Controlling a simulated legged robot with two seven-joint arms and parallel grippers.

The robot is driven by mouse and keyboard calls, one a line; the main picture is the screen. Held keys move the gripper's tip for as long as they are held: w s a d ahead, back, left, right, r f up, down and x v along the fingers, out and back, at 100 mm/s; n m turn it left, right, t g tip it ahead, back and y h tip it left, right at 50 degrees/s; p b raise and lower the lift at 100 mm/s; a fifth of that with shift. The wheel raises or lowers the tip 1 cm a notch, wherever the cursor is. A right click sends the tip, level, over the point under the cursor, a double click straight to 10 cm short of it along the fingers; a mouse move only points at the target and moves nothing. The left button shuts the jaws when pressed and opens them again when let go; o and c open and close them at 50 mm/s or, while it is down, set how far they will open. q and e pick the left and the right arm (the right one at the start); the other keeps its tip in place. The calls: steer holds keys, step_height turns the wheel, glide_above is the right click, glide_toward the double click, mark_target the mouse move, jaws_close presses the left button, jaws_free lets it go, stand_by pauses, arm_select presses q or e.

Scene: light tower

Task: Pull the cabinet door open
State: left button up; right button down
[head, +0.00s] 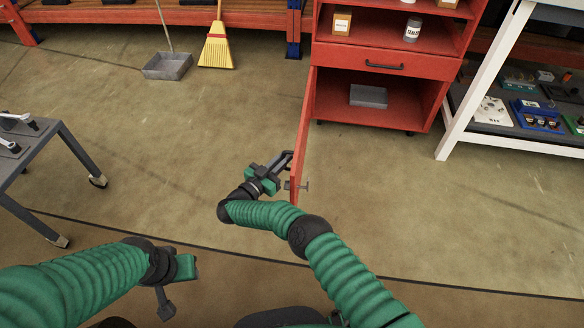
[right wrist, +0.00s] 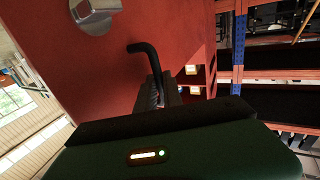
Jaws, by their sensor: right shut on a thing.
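The red cabinet (head: 427,106) stands at the upper right of the head view. Its lower door (head: 302,135) is swung out from the left side toward me, and the lower compartment is open. My right gripper (head: 276,170) is at the left face of the door, near its free end, shut on the dark door handle (head: 286,158). In the right wrist view the black bent handle (right wrist: 142,49) stands out from the red door face (right wrist: 105,65). A metal latch knob (right wrist: 95,14) is beside it. My left gripper (head: 172,285) is low at the left, away from the door; its jaws are unclear.
A grey box (head: 368,96) lies in the open compartment under a closed drawer (head: 385,66). A white-framed shelf (head: 465,110) stands to the right. A grey table (head: 45,150) is at the left. A broom (head: 216,47) and dustpan (head: 167,66) are behind. The floor between is clear.

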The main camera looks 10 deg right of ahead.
steer(key=shift+w+a, duration=0.15)
steer(key=shift+a, duration=0.05)
stand_by(0.3)
steer(key=c, duration=1.5)
jaws_free()
steer(key=shift+f, duration=0.1)
steer(key=shift+a, duration=0.1)
steer(key=p+v, duration=0.1)
steer(key=v, duration=1.1)
steer(key=shift+c, duration=0.3)
